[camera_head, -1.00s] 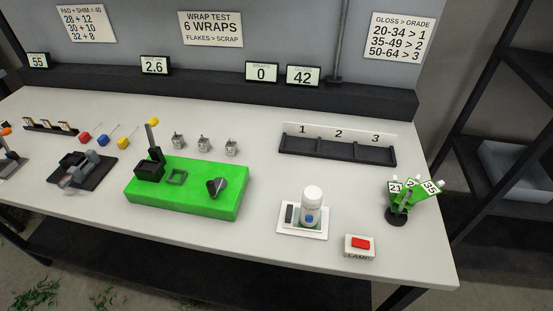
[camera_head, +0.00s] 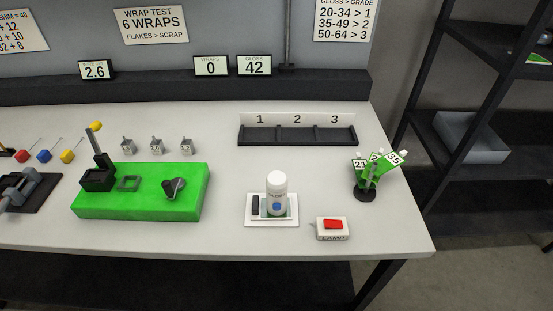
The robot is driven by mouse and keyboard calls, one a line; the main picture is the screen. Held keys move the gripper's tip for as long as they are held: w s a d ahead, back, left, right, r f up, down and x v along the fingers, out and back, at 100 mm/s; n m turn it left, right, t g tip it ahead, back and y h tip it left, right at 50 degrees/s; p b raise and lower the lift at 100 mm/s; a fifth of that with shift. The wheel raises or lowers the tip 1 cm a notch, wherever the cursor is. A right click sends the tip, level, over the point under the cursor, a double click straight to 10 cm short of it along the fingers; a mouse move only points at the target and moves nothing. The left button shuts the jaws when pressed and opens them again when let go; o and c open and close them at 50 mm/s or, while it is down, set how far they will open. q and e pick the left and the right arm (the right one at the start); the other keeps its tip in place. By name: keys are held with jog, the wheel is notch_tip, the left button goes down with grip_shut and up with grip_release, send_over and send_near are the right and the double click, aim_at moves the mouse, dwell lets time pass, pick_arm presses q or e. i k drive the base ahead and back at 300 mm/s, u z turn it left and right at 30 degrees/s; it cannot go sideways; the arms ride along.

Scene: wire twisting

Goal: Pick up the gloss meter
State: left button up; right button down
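What looks like the gloss meter (camera_head: 277,190) is a white upright cylinder with a blue dot on its front. It stands on a white square base plate (camera_head: 257,222) near the front of the table, with a small dark block (camera_head: 255,205) to its left on the same plate. A display reading 42 (camera_head: 254,65) stands on the dark ledge behind; its small label is too blurred to read. Neither of my grippers is in view, and nothing is touching the cylinder.
A green block with a crank (camera_head: 140,200) lies left. A red-button lamp box (camera_head: 332,228) sits right of the plate. A tray marked 1, 2, 3 (camera_head: 297,136) is behind. A holder with numbered green tags (camera_head: 366,190) stands near the right edge. A shelf rack (camera_head: 490,120) stands beyond.

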aim_at(276, 181)
jog(key=k, duration=0.5)
jog(key=u, duration=2)
jog(key=i, duration=1.25)
jog(key=z, duration=2.15)
